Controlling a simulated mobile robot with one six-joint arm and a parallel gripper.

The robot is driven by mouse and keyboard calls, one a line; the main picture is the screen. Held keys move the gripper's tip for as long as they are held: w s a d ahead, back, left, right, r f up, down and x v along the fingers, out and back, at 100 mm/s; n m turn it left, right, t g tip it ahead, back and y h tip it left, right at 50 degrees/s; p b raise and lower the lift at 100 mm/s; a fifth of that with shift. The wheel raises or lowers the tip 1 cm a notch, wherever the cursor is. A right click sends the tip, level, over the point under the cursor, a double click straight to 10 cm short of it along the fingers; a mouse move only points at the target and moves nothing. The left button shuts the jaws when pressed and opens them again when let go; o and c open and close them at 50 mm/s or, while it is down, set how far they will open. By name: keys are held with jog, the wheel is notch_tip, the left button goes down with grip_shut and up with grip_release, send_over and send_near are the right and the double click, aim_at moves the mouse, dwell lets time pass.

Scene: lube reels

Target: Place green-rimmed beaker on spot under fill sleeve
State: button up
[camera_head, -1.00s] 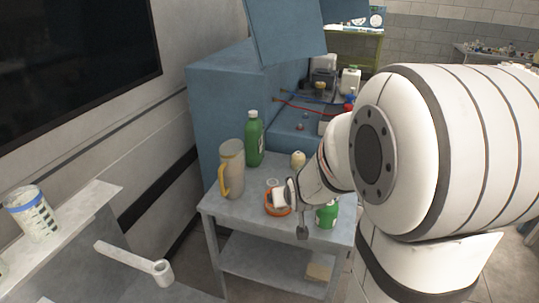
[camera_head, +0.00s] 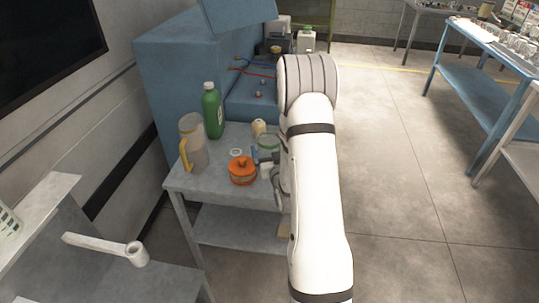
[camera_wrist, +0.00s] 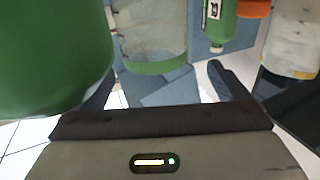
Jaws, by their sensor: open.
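The green-rimmed beaker (camera_head: 268,143) stands on the grey cart, partly hidden by my arm. In the wrist view the clear beaker (camera_wrist: 150,35) is close ahead, with its green rim toward my fingers. My gripper (camera_wrist: 160,88) is open, its dark fingers to either side of the rim; I cannot tell whether they touch it. In the head view my gripper (camera_head: 276,163) is at the cart's right side, beside the beaker. The fill sleeve (camera_head: 137,254) is a short ring on a pale arm at lower left, far from my gripper. The spot under it is not clearly visible.
An orange pot (camera_head: 242,172), yellow-handled jug (camera_head: 193,143) and green bottle (camera_head: 213,110) crowd the cart (camera_head: 215,190). A large green container (camera_wrist: 50,50) is very close at left in the wrist view. Open floor lies right of my arm.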

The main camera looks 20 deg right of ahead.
aim_at(267, 133)
jog(key=w, duration=0.2)
jog(key=w+d+p, duration=0.1)
jog(key=w, duration=0.1)
jog(key=w+p, duration=0.1)
jog(key=w, duration=0.1)
jog(key=shift+d+f, duration=0.1)
jog(key=shift+d, duration=0.3)
jog(key=shift+c, duration=0.2)
jog(key=c, duration=1.4)
